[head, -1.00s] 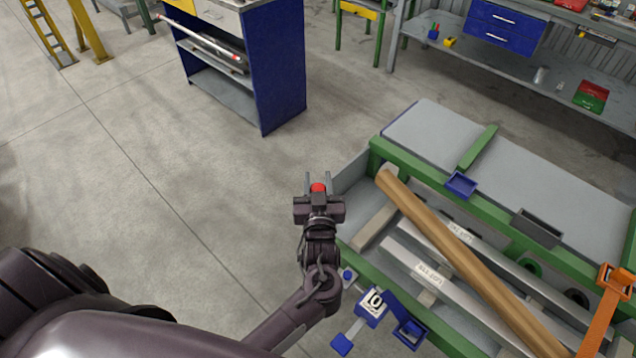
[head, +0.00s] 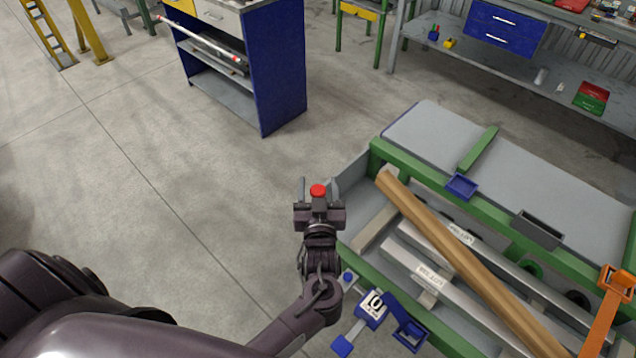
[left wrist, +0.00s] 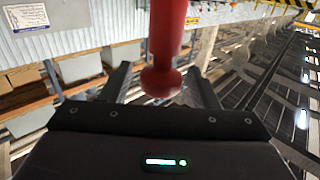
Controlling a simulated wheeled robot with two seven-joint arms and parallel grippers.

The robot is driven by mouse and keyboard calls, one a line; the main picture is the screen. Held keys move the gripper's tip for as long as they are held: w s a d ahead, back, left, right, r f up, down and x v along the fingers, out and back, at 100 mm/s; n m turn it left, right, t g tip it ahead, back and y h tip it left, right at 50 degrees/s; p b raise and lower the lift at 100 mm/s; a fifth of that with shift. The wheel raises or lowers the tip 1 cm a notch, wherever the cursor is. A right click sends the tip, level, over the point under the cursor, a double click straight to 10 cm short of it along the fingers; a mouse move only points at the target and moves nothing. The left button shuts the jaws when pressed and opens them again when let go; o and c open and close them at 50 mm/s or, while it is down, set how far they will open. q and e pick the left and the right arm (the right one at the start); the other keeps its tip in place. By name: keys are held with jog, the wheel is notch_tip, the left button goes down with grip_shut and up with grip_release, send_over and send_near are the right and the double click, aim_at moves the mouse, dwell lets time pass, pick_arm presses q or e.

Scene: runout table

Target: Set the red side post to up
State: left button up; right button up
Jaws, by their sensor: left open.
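The red side post shows as a round red knob (head: 317,190) in the head view, at the left end of the runout table. In the left wrist view it is a red rod with a rounded end (left wrist: 165,50), coming down from the top edge. My left gripper (head: 318,183) is open, one finger on each side of the knob. In the left wrist view the post's end lies between the spread fingers, with gaps on both sides. The gripper hides the post's lower part in the head view. My right gripper is not in view.
The runout table with its green frame (head: 520,235) lies to the right, carrying a long wooden bar (head: 440,235) and grey metal bars. An orange arm (head: 603,315) stands at its right. A blue cabinet (head: 280,70) stands behind. The floor left of the gripper is clear.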

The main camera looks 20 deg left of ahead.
pick_arm(q)
jog(key=b+v, duration=0.1)
jog(key=v, duration=0.5)
jog(key=shift+s, duration=0.25)
jog(key=shift+d+f, duration=0.1)
jog(key=s+d+f+m+g+h, duration=0.1)
jog(key=s+f+m+g+h, duration=0.2)
jog(key=f, duration=1.1)
jog(key=s+d+f+m+g+h, duration=0.1)
jog(key=s+f+m+g+h, duration=0.2)
jog(key=f, duration=1.1)
jog(key=s+a+f+g, duration=0.2)
jog(key=s+f, duration=0.4)
jog(key=s, duration=0.4)
jog(key=s+a+f+m+g+h, duration=0.1)
jog(key=s+a+f+g, duration=0.2)
jog(key=s+f, duration=0.4)
jog(key=s+a+f+g, duration=0.2)
jog(key=s+f+g, duration=0.2)
jog(key=s, duration=0.9)
notch_tip(320, 180, down, 3)
jog(key=shift+s+a+f+h, duration=0.1)
jog(key=shift+s+a+h, duration=0.1)
jog(key=shift+h, duration=0.1)
jog(key=shift+d, duration=0.1)
